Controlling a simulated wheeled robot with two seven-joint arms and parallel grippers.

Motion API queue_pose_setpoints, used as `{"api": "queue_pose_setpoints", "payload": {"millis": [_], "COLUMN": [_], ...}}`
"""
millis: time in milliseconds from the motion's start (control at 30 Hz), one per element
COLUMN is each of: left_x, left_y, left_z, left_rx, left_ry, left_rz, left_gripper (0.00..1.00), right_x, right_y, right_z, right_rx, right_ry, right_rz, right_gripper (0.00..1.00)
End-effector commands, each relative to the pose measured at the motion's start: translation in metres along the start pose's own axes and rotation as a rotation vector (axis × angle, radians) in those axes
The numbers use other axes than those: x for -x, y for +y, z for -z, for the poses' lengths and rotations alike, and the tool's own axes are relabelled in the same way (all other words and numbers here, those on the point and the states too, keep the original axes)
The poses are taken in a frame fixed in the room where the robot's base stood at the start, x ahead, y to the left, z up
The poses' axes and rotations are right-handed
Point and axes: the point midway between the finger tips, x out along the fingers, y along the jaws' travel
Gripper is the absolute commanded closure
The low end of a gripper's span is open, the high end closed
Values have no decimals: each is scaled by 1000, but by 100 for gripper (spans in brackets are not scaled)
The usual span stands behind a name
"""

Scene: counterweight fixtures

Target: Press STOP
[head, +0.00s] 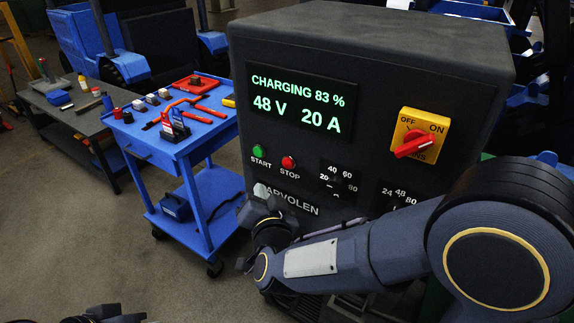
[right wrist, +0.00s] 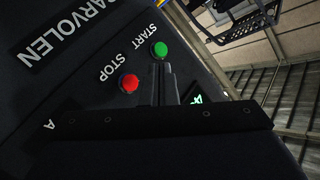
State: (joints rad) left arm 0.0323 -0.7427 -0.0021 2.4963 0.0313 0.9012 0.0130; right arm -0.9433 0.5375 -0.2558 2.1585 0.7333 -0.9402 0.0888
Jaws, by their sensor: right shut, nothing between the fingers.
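The red STOP button (head: 288,162) is on the front of the dark charger cabinet, right of the green START button (head: 259,151). My right gripper (head: 256,207) is below and a little left of both buttons in the head view, its fingertips hard to make out. In the right wrist view its shut, empty fingers (right wrist: 164,75) point towards the green START button (right wrist: 159,49), with the red STOP button (right wrist: 128,83) beside them on the left. I cannot tell how far the fingertips are from the panel. A dark piece of my left gripper (head: 105,315) shows at the bottom edge.
The cabinet's display (head: 301,103) reads CHARGING 83 %, 48 V, 20 A. A blue tool cart (head: 187,153) stands close left of the cabinet.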

Motion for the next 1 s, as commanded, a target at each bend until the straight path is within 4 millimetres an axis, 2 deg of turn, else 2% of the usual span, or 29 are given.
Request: {"api": "queue_pose_setpoints", "payload": {"millis": [300, 500, 1000], "left_x": [-8, -14, -15], "left_y": [-4, -6, -7], "left_z": [-4, -7, -8], "left_rx": [0, 0, 0], "left_ry": [0, 0, 0], "left_rz": [0, 0, 0], "left_gripper": [100, 100, 100], "right_x": [-32, -47, -53], "right_y": [25, 36, 39], "right_z": [24, 33, 39], "right_rx": [-2, -1, 1], "right_ry": [4, 2, 0], "right_rz": [-3, -2, -1], "right_gripper": [100, 100, 100]}}
